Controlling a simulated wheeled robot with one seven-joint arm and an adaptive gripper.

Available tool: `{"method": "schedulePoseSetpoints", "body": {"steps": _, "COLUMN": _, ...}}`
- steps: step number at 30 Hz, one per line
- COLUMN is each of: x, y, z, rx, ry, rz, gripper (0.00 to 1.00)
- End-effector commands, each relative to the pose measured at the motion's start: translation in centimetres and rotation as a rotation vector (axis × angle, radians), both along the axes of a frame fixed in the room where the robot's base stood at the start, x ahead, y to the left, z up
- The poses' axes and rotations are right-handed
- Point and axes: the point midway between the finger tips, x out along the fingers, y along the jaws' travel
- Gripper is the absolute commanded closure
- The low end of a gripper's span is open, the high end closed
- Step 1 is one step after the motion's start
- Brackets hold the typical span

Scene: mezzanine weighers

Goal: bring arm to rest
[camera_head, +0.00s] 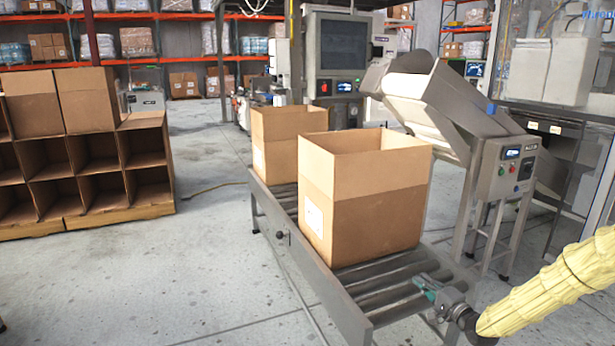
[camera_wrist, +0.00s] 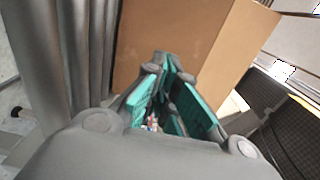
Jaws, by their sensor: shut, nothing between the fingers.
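My gripper (camera_head: 424,287) is at the lower right in the head view, at the end of my yellow-sleeved arm. It is over the near end of the roller conveyor (camera_head: 385,285), in front of the nearer open cardboard box (camera_head: 375,215). In the wrist view my gripper (camera_wrist: 163,62) has its teal-padded fingers together at the tips, with nothing between them. The cardboard box (camera_wrist: 165,35) fills the top middle beyond the fingertips. I cannot tell whether they touch it.
A second open box (camera_head: 280,140) stands behind the first on the conveyor. A steel weigher (camera_head: 505,165) stands to the right. Stacked cardboard bins (camera_head: 90,165) stand at the left. The floor (camera_head: 160,280) at the front left is clear.

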Motion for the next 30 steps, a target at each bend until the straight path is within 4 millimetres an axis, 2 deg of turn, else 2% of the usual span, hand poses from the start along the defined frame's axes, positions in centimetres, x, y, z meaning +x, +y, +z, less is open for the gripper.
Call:
{"method": "schedulePoseSetpoints", "body": {"steps": 11, "x": -3.4, "y": 2.7, "z": -5.0, "rx": -0.118, "ry": 0.094, "rz": -0.009, "gripper": 1.0}}
{"method": "schedulePoseSetpoints", "body": {"steps": 17, "x": -6.2, "y": 5.8, "z": -8.8, "rx": -0.222, "ry": 0.171, "rz": 0.009, "gripper": 1.0}}
{"method": "schedulePoseSetpoints", "body": {"steps": 20, "x": -8.6, "y": 7.7, "z": -11.5, "rx": -0.298, "ry": 0.229, "rz": 0.03, "gripper": 1.0}}
{"method": "schedulePoseSetpoints", "body": {"steps": 23, "x": -12.2, "y": 9.9, "z": -14.7, "rx": -0.399, "ry": 0.302, "rz": 0.064, "gripper": 1.0}}
{"method": "schedulePoseSetpoints", "body": {"steps": 29, "x": -21.3, "y": 13.5, "z": -21.0, "rx": -0.633, "ry": 0.463, "rz": 0.173, "gripper": 1.0}}
{"method": "schedulePoseSetpoints", "body": {"steps": 30, "x": -23.4, "y": 14.0, "z": -22.0, "rx": -0.679, "ry": 0.495, "rz": 0.2, "gripper": 1.0}}
